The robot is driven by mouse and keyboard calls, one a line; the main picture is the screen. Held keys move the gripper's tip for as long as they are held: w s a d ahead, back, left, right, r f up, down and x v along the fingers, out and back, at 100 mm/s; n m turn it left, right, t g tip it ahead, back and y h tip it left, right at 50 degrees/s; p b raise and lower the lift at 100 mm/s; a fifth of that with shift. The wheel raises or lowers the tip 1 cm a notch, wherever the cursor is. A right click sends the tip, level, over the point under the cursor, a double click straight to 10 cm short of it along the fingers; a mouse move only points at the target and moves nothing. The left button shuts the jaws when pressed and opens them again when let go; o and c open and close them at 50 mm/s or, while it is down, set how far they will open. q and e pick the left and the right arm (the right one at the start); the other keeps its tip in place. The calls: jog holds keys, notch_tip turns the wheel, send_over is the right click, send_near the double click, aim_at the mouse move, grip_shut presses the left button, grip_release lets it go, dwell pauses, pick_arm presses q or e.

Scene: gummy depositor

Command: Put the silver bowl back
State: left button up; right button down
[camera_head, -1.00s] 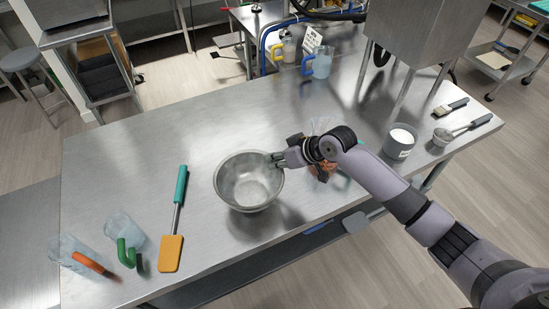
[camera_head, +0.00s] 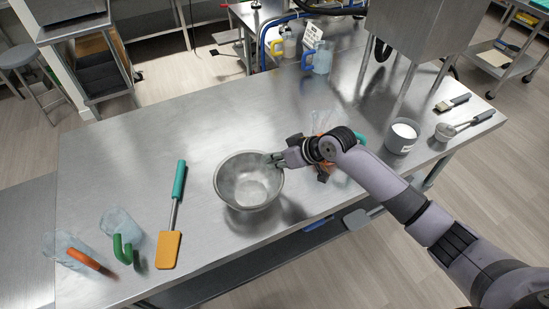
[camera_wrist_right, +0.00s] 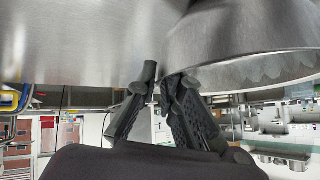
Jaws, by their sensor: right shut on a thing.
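The silver bowl (camera_head: 240,194) is a round, empty metal bowl over the middle of the steel table, upright in the head view. My right gripper (camera_head: 276,159) is shut on its right rim. A shadow lies below and to the right of the bowl; I cannot tell for sure whether its base touches the table. In the right wrist view the bowl (camera_wrist_right: 240,45) fills the upper right, and the fingers of my right gripper (camera_wrist_right: 160,85) are at its rim. My left gripper is not in view.
On the steel table (camera_head: 130,160) lie an orange spatula (camera_head: 169,248) and pitchers with green (camera_head: 122,249) and orange (camera_head: 88,260) handles, left of the bowl. A grey container (camera_head: 402,137) and a metal scoop (camera_head: 446,131) are at the right. The table behind the bowl is clear.

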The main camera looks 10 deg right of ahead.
jog(key=shift+f, duration=0.25)
jog(key=c, duration=1.6)
grip_release()
jog(key=shift+c, duration=0.2)
jog(key=shift+d, duration=0.1)
jog(key=v, duration=1.1)
jog(key=shift+s+r, duration=0.25)
jog(key=shift+r, duration=0.05)
jog(key=shift+d, duration=0.1)
